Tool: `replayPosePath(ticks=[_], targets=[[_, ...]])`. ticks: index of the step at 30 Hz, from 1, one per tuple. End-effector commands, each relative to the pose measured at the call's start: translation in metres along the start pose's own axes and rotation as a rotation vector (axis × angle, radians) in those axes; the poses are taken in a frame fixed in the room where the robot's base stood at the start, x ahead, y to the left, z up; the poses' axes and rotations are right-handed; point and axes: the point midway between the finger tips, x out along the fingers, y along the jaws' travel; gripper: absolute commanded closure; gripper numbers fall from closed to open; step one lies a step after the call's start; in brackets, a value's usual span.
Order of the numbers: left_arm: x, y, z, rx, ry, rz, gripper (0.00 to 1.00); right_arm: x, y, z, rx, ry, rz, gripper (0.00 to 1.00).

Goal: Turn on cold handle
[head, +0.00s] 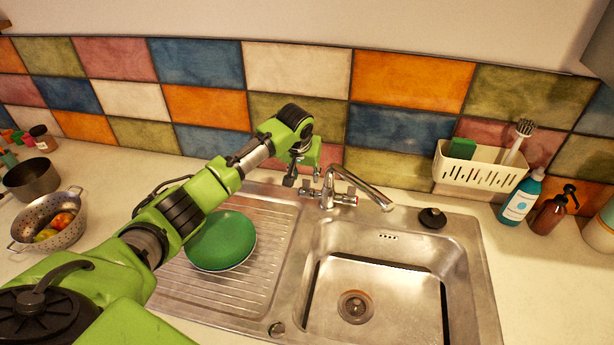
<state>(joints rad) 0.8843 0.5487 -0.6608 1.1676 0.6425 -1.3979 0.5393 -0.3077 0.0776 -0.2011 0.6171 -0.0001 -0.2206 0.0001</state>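The chrome tap (327,188) stands behind the sink, its spout reaching right over the basin. It has a left handle (308,193) and a right handle (346,199), one on each side of its body. The marks on the handles are too small to tell which is cold. My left gripper (289,182) points down just left of the left handle, near the back wall. Its fingers are small and dark, so I cannot tell whether they are open or touch the handle. No water shows from the spout. My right gripper is not in view.
A green plate (220,241) lies on the drainboard (268,285), partly behind my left arm. The sink basin (395,290) is empty. A black stopper (432,218) sits behind it. A white caddy (478,171) and bottles stand right; a colander (50,225) of fruit stands left.

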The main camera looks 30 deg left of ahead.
Motion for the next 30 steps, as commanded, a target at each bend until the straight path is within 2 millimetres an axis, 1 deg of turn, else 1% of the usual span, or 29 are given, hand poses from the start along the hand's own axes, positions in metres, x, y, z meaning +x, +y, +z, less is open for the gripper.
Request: replayPosePath(ticks=[3, 9, 14, 22, 23, 24, 26, 30], targets=[[0.018, 0.0, 0.0, 0.0, -0.001, -0.002, 0.65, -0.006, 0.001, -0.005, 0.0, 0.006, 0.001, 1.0], [0.038, 0.0, -0.001, 0.001, 0.001, -0.001, 0.65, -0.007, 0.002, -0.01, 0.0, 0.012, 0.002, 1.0], [0.044, 0.0, -0.001, 0.001, 0.002, 0.0, 0.65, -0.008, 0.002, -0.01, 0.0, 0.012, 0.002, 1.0], [0.044, 0.0, -0.001, 0.001, 0.002, 0.0, 0.65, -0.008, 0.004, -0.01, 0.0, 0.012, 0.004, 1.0], [0.044, 0.0, -0.001, 0.001, 0.002, 0.0, 0.73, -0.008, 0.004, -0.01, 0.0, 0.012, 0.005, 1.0], [0.044, 0.0, -0.001, 0.001, 0.002, 0.0, 0.83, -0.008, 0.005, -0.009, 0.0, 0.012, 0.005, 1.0], [0.044, 0.0, -0.001, 0.001, 0.002, 0.0, 0.99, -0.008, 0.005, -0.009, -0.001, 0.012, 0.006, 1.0], [0.044, 0.0, -0.001, 0.001, 0.002, -0.001, 1.0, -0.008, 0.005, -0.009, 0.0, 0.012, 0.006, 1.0]])
